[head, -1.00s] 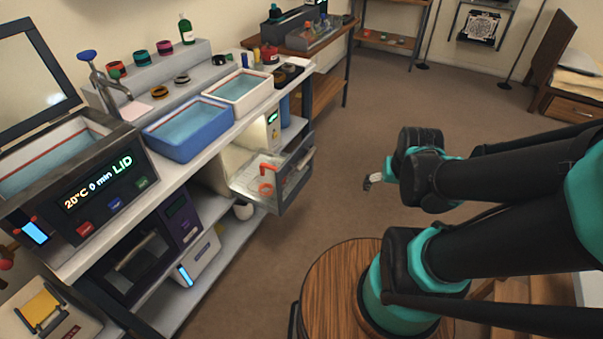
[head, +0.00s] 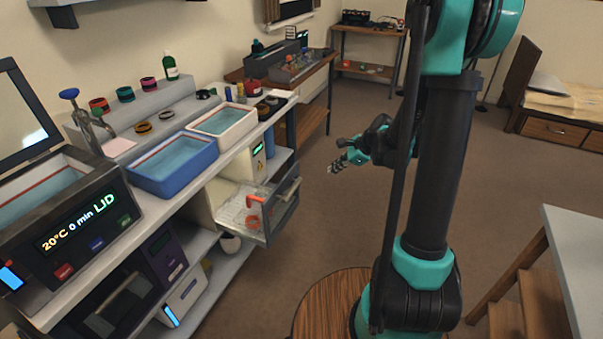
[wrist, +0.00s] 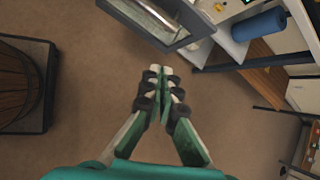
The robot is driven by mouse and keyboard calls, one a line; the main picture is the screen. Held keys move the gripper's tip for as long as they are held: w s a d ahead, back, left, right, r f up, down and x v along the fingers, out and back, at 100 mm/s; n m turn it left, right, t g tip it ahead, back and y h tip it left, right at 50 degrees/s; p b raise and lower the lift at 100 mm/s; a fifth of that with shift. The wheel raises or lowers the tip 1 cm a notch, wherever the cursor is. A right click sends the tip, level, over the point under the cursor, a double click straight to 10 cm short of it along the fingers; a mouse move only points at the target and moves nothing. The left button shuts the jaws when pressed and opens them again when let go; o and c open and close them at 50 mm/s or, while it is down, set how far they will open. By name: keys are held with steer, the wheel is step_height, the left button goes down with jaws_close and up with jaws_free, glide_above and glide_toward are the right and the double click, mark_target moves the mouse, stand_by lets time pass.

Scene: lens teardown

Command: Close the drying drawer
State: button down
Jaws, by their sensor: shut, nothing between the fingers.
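The drying drawer (head: 283,207) is pulled open from the cabinet under the bench in the head view. Its inside is pale and holds an orange-red item (head: 254,205). In the wrist view the drawer's grey front (wrist: 188,32) shows at the top, beyond my fingertips. My gripper (head: 338,168) is to the right of the drawer front, apart from it, over open floor. In the wrist view my gripper (wrist: 160,72) has its fingertips together with nothing between them.
A blue tub (head: 172,166) and a white tub (head: 222,124) stand on the bench above. A blue roll (wrist: 260,25) is near the drawer. A white table (head: 575,240) stands at the right. The floor (head: 320,225) beside the drawer is clear.

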steer(key=w+a+f+m+y, duration=0.2)
steer(key=w+f+m, duration=0.1)
steer(key=w+m, duration=0.25)
glide_toward(295, 176)
steer(key=shift+n, duration=0.35)
steer(key=shift+x, duration=2.8)
steer(key=shift+a+r, duration=0.1)
steer(key=shift+a, duration=0.05)
steer(key=w+a, duration=0.3)
steer(key=a, duration=0.4)
steer(key=w+a, duration=0.3)
steer(key=a, duration=0.5)
steer(key=w+a, duration=0.4)
steer(key=a, duration=0.4)
steer(key=shift+a, duration=0.2)
steer(key=shift+w+r, duration=0.1)
